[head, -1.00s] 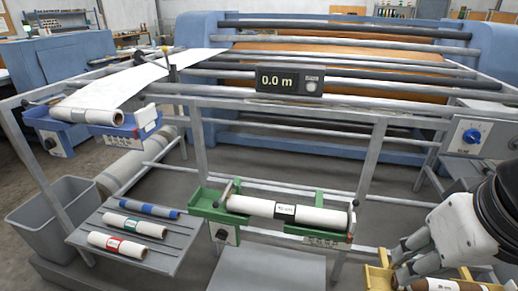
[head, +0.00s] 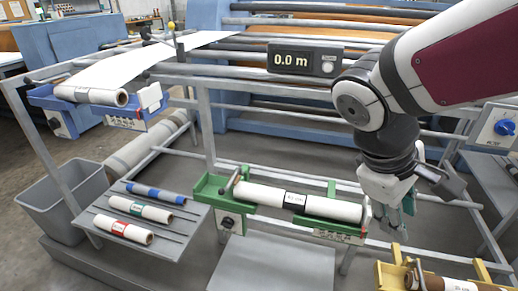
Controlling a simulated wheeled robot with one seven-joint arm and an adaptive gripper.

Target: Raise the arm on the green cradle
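The green cradle (head: 212,189) stands at lower centre in the head view. It holds a white roll (head: 262,196) with a dark label around its middle. A short grey-brown lever (head: 233,183) stands tilted at the cradle's left end, near the roll's end. A thin reddish part (head: 367,214) shows at the right end; its shape is unclear. My gripper (head: 397,225) hangs fingers down, just right of the cradle's right end and apart from the lever. Nothing visible is held. The finger gap is hard to judge from this angle.
A blue cradle (head: 60,103) with a white roll is at upper left. A grey rack (head: 165,229) holds three rolls. Grey frame rails (head: 207,130) stand behind the green cradle.

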